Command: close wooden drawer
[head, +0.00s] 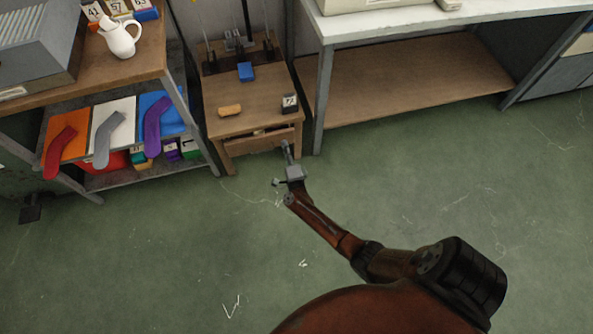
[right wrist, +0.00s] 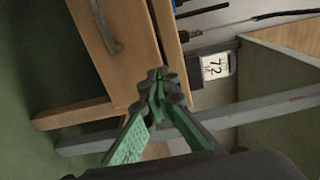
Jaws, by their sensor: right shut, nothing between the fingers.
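The wooden drawer (head: 250,142) is at the front of a small wooden table (head: 225,98) in the head view. A dark gap shows between its front and the tabletop, so it looks slightly open. In the right wrist view its front panel (right wrist: 122,70) appears turned on its side, with a curved grey handle (right wrist: 104,28). My right gripper (head: 285,146) is at the drawer's right end. Its green fingers are shut and empty, with the tips (right wrist: 158,80) by the panel's edge; whether they touch is unclear. My left gripper is out of view.
On the tabletop lie a blue block (head: 246,72), an orange-tan block (head: 230,111) and a dark block labelled 72 (head: 290,103). A shelf with socks on boards and a white jug (head: 121,40) stands left. A grey-legged workbench (head: 322,100) is close right. The green floor in front is clear.

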